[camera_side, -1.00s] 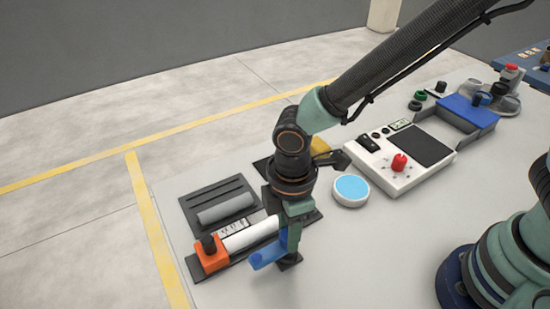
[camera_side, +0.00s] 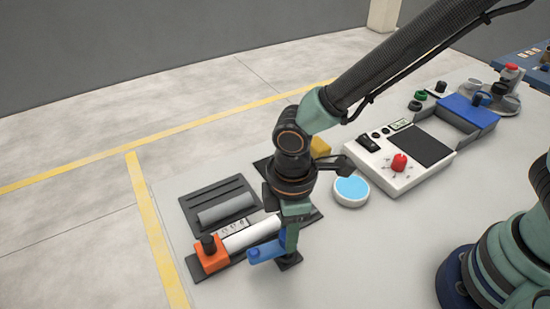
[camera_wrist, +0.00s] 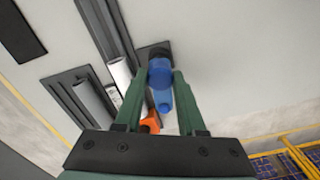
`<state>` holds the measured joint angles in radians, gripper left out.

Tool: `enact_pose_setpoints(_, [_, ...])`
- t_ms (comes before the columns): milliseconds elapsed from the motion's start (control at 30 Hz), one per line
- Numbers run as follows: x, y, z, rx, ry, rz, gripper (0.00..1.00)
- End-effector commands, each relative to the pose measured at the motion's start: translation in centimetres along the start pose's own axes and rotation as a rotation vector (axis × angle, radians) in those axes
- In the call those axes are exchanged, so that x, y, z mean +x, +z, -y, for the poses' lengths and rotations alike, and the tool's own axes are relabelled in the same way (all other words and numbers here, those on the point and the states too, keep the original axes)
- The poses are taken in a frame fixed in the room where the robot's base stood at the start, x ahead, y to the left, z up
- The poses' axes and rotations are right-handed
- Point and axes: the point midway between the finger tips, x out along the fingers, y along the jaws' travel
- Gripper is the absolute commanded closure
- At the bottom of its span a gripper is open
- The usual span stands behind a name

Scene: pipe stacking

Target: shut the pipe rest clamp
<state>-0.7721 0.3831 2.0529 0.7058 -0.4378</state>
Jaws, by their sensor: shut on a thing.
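The clamp's blue handle (camera_side: 265,248) lies low beside the white pipe (camera_side: 254,233), its free end toward the left. It also shows in the wrist view (camera_wrist: 164,100). My gripper (camera_side: 289,243) is shut on the handle, with one green finger on each side in the wrist view. The handle's dark pivot mount (camera_side: 290,261) is partly hidden by my gripper. The pipe lies along a dark rest (camera_side: 194,268). An orange block (camera_side: 211,259) with a black knob stands at the pipe's left end. My gripper hides the pipe's right end.
A dark slotted tray (camera_side: 190,209) with a grey pipe (camera_side: 227,208) lies behind the rest. A blue-topped round disc (camera_side: 351,189) and a white control box (camera_side: 388,178) with a red knob stand to the right. The bench in front of the handle is clear.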

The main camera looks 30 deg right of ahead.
Motion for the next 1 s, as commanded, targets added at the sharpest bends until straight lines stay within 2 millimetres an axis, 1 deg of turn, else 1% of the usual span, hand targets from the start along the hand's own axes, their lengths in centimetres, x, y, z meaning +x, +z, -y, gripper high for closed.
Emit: enact_pose_setpoints(1000, [-0.18, -0.08, -0.01, 0.950, 0.000, -0.002, 1.00])
